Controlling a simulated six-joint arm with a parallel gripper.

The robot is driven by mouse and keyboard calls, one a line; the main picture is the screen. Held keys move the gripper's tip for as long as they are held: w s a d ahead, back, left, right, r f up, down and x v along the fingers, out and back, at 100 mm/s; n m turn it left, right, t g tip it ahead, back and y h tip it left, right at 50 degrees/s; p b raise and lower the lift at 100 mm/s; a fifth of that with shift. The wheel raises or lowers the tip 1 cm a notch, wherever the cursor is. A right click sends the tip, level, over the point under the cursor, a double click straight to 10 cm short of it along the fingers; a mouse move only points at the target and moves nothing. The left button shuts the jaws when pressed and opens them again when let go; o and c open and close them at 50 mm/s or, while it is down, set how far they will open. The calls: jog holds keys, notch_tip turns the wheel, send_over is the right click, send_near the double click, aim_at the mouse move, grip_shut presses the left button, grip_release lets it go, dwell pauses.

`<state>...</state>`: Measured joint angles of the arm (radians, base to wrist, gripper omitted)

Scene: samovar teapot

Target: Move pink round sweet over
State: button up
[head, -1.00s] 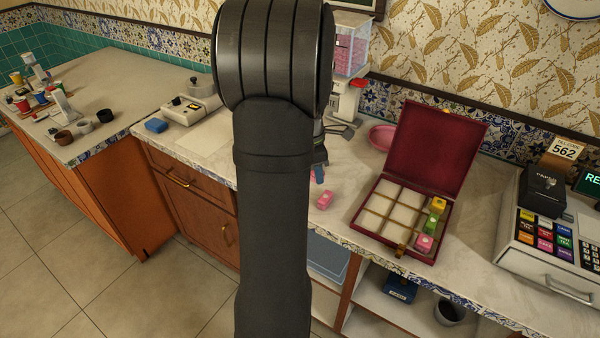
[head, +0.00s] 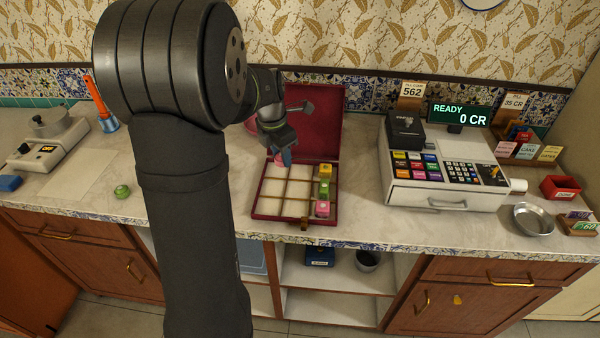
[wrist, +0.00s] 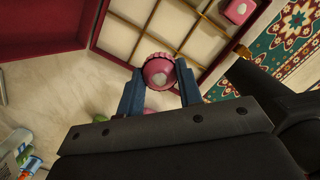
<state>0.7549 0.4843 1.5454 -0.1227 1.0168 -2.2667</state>
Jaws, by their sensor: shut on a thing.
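My gripper (head: 284,158) is shut on the pink round sweet (wrist: 158,72). The sweet has a scalloped edge and a pale mark on its face, and sits between the blue fingertips in the wrist view. In the head view the sweet (head: 279,160) is small and partly hidden by the fingers, against the back left part of the open dark red box (head: 285,219). The box has a gold divider grid. Its right column holds a yellow sweet (head: 325,170), a green sweet (head: 323,188) and a pink square sweet (head: 323,208); the other visible compartments look empty.
The box's raised lid (head: 315,120) stands behind the gripper. A green round sweet (head: 122,191) lies on the counter to the left. A cash register (head: 445,195) stands right of the box. My arm hides part of the counter left of the box.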

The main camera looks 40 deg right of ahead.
jog(key=s+d, duration=0.9)
jog(key=d, duration=0.2)
send_over(302, 172)
jog(key=f, duration=0.6)
jog(key=shift+a+f, duration=0.3)
jog(key=shift+f, duration=2.1)
jog(key=shift+f, duration=0.15)
jog(key=o, duration=1)
jog(key=shift+c, duration=0.2)
notch_tip(302, 172, up, 12)
jog(key=a, duration=0.1)
jog(key=shift+a, duration=0.4)
